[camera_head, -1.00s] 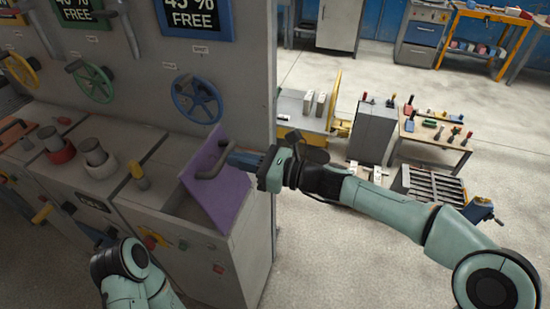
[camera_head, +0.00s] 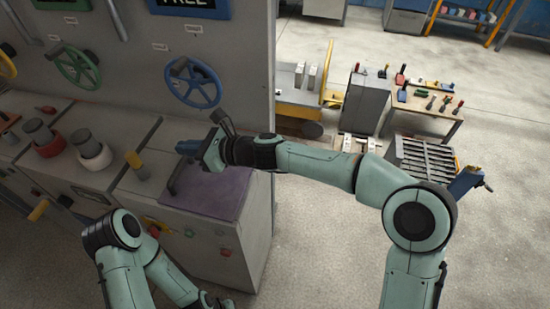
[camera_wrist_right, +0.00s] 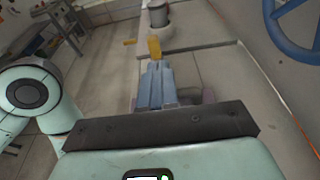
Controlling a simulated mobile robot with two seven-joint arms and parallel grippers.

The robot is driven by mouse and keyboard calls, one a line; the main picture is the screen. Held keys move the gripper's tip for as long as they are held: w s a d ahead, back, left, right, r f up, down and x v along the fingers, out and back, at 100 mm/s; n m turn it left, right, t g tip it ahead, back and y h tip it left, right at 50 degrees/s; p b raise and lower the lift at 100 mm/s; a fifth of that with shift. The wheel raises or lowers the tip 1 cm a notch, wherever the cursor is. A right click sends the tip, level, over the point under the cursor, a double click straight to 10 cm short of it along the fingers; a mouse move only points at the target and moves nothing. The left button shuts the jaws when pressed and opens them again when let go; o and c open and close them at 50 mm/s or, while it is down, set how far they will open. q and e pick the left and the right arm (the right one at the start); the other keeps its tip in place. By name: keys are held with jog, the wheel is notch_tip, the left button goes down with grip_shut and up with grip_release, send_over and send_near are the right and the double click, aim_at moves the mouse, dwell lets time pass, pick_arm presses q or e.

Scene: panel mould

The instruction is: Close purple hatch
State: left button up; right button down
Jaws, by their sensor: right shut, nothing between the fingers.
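The purple hatch (camera_head: 213,194) lies flat, or nearly flat, on top of the grey cabinet at its right end. Its dark handle (camera_head: 178,174) stands up at its left side. My right gripper (camera_head: 187,147) is above the hatch, near the handle, with its blue fingers together and empty. In the right wrist view the fingers (camera_wrist_right: 155,87) point along the cabinet top, and only slivers of purple show beside them.
A blue valve wheel (camera_head: 193,82) is on the panel just behind my right gripper. A yellow-topped lever (camera_head: 134,160) stands left of the hatch; it also shows in the right wrist view (camera_wrist_right: 154,48).

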aim_at(180, 167)
jog(key=a+f, duration=0.1)
jog(key=a+f+b, duration=0.1)
jog(key=f, duration=0.1)
jog(key=w+a+f, duration=0.1)
jog(key=a+f, duration=0.1)
jog(key=shift+w+f, duration=0.1)
jog(key=shift+f, duration=0.1)
pick_arm(q)
jog(key=shift+s+a+f+b, duration=0.1)
jog(key=shift+s+f+b, duration=0.1)
jog(key=shift+s+f, duration=0.25)
jog(key=shift+s+f+b, duration=0.2)
jog(key=shift+s+f, duration=0.05)
jog(key=shift+f, duration=0.4)
pick_arm(e)
jog(key=shift+w+a+f, duration=0.15)
jog(key=shift+a+f, duration=0.2)
jog(key=shift+f, duration=0.3)
